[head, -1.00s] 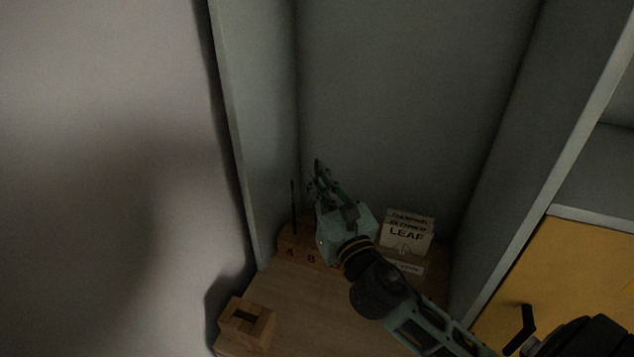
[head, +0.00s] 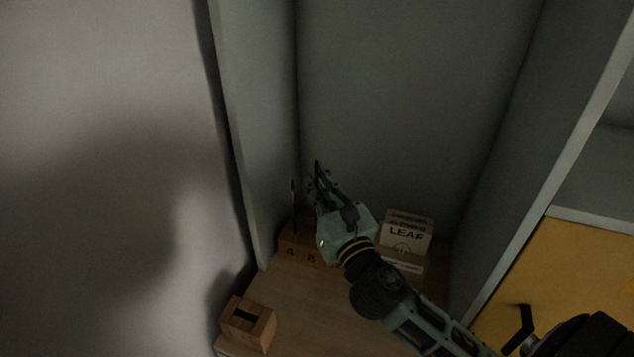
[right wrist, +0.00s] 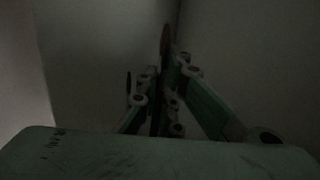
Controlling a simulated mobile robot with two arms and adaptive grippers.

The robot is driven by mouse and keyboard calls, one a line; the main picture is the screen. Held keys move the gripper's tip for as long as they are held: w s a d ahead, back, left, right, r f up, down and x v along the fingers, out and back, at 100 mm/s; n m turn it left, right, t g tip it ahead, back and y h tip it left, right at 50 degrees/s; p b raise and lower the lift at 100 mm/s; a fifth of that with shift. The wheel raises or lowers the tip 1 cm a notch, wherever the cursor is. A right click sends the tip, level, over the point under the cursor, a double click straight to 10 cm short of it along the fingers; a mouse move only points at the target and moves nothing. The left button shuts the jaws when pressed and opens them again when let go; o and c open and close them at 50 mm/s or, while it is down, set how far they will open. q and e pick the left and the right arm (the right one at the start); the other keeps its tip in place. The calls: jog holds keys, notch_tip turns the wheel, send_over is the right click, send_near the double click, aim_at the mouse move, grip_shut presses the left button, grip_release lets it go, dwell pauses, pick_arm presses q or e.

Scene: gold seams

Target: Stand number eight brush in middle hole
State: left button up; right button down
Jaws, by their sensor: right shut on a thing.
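The wooden block (head: 300,254) marked 4 and 8 stands at the back left of the shelf; its right part is hidden behind my right gripper. A thin dark brush (head: 294,205) stands upright in its left part, by the 4. My right gripper (head: 314,178) is above the block, its fingers pointing up and away. In the right wrist view the gripper (right wrist: 158,108) is shut on a thin dark upright brush (right wrist: 165,45). That brush's lower end and number are hidden, and I cannot tell whether it touches the block. My left gripper is not in view.
A small wooden box (head: 256,331) with a dark slot stands at the front left edge. Cards in a holder, one reading LEAF (head: 405,236), stand right of my gripper. Grey walls close in the left and back. A yellow panel (head: 570,285) is at right.

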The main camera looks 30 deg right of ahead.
jog(key=shift+f, duration=0.3)
dwell(0.8)
jog(key=shift+f, duration=0.25)
jog(key=shift+f+b, duration=0.4)
jog(key=shift+b, duration=0.1)
jog(key=shift+f, duration=0.15)
jog(key=shift+f+b, duration=1.1)
jog(key=shift+f, duration=0.25)
jog(key=shift+f, duration=0.4)
jog(key=c, duration=1.8)
grip_release()
jog(key=shift+c, duration=0.2)
